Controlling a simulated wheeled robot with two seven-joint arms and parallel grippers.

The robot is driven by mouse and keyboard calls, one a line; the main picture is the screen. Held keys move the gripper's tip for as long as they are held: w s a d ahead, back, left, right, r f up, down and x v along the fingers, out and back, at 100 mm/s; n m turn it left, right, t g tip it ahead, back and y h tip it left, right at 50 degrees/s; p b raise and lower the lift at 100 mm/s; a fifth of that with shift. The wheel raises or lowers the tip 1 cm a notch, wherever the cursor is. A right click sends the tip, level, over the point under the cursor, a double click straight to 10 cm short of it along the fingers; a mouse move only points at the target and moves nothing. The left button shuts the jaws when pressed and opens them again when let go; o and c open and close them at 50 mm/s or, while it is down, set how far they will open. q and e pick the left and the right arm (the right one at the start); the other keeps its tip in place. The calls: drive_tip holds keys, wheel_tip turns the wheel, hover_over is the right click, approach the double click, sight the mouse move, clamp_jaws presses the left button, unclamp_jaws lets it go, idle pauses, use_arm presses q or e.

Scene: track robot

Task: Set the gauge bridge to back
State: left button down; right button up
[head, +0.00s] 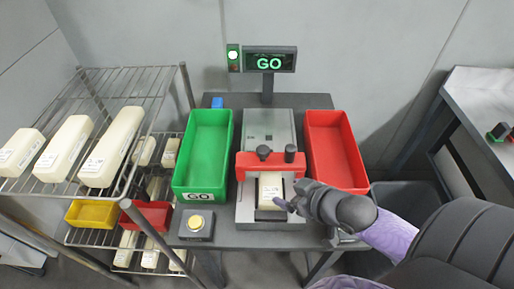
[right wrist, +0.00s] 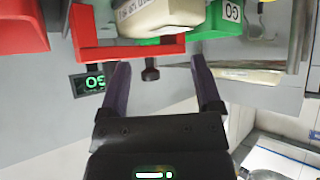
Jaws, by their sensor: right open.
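The gauge bridge (head: 270,159) is a red crosspiece spanning the grey gauge fixture (head: 268,124), around the middle of its length. It has dark knobs on top; the right one (head: 290,153) stands taller. A cream block (head: 270,185) with a label lies on the fixture at the bridge's near side. My right gripper (head: 288,196) is open and empty, just in front of the bridge and near the block's right side. In the right wrist view the bridge (right wrist: 110,52) and a dark knob (right wrist: 151,72) show beyond the open fingers. My left gripper is not in view.
A green GO bin (head: 203,155) stands left of the fixture and a red bin (head: 337,150) right. A yellow button (head: 196,222) sits front left. The display (head: 269,60) reads GO. A wire rack (head: 100,90) with cream blocks is at left.

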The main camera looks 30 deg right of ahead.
sight(264, 150)
drive_tip(key=w+d+r+t+y, duration=0.1)
drive_tip(key=w+d+r+t, duration=0.1)
drive_tip(key=w+r+t, duration=0.3)
drive_tip(key=w+f+b, duration=0.1)
drive_tip(key=w, duration=0.1)
drive_tip(key=w+a+f+g+b, duration=0.1)
drive_tip(key=w, duration=0.1)
drive_tip(key=w+f+g+b, duration=0.1)
drive_tip(key=w+b, duration=0.1)
drive_tip(key=w, duration=0.1)
drive_tip(key=shift+a, duration=0.3)
drive_tip(key=shift+w+a, duration=0.1)
drive_tip(key=shift+w, duration=0.1)
clamp_jaws()
